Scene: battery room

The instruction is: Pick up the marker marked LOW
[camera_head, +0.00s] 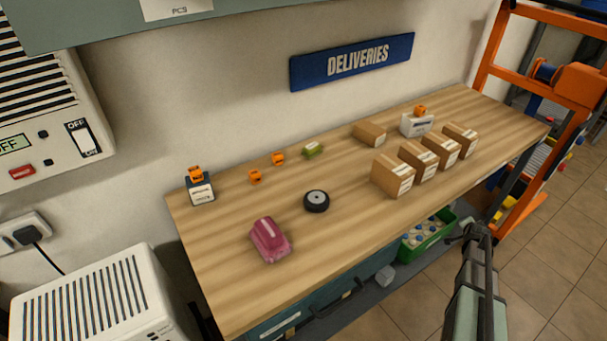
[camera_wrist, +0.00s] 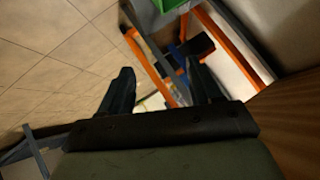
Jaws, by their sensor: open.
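No lettering LOW can be read in either view, so I cannot tell which thing is the marker. Small orange pieces stand on the wooden bench (camera_head: 340,245): one (camera_head: 255,176) and another (camera_head: 278,158) toward the back left. A further orange piece (camera_head: 195,173) sits on a dark labelled box at the left, and one (camera_head: 420,111) on a white labelled box at the back right. My gripper (camera_head: 468,233) is off the bench's front right side, apart from all of them. In the wrist view my gripper (camera_wrist: 163,82) is open, with nothing between its fingers.
A pink object (camera_head: 269,240), a black wheel (camera_head: 316,201) and a green item (camera_head: 313,149) lie on the bench. Several cardboard boxes (camera_head: 393,176) stand at the right. An orange frame (camera_head: 492,70) rises beyond the right end. The front middle of the bench is clear.

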